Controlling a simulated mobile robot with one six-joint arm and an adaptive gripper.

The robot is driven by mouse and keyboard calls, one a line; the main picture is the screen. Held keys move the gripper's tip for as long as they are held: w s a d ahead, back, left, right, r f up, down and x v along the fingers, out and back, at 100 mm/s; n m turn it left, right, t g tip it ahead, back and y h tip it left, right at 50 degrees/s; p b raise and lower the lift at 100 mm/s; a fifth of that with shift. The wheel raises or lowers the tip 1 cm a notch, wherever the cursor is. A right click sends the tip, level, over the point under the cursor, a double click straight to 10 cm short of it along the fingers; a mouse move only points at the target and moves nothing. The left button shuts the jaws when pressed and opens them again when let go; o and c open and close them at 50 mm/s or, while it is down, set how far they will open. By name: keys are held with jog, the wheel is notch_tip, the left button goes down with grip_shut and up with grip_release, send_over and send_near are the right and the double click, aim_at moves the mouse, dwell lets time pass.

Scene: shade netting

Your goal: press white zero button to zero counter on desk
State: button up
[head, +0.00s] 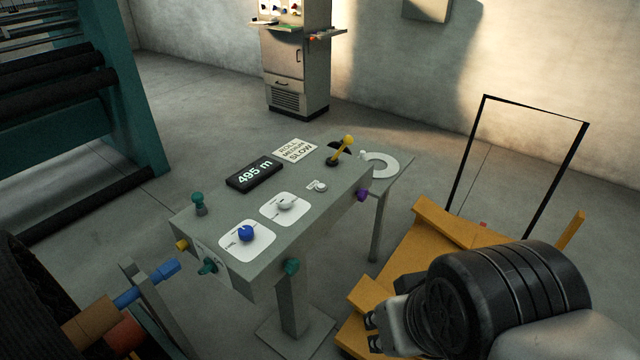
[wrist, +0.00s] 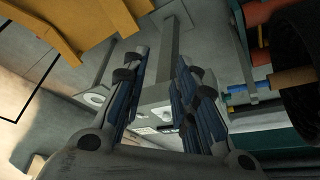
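The grey desk (head: 330,215) stands in the middle of the head view. Its counter (head: 254,174) is a black display reading 495 m. A small white button (head: 318,186) with a small label beside it sits on the desk top, right of the counter; I take it for the zero button. My gripper (head: 373,331) is low at the right in the head view, in front of the desk and apart from it. In the wrist view my gripper (wrist: 157,88) has its fingers spread with nothing between them, and the desk (wrist: 155,97) shows beyond, small and partly hidden.
The desk also carries a blue knob (head: 246,233), a white knob (head: 285,205), a yellow lever (head: 343,149) and a teal knob (head: 199,203). A purple knob (head: 362,195) is on its edge. A yellow cart (head: 440,232) stands right. A roller machine (head: 135,90) stands left.

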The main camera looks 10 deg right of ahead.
grip_shut()
dwell(1.3)
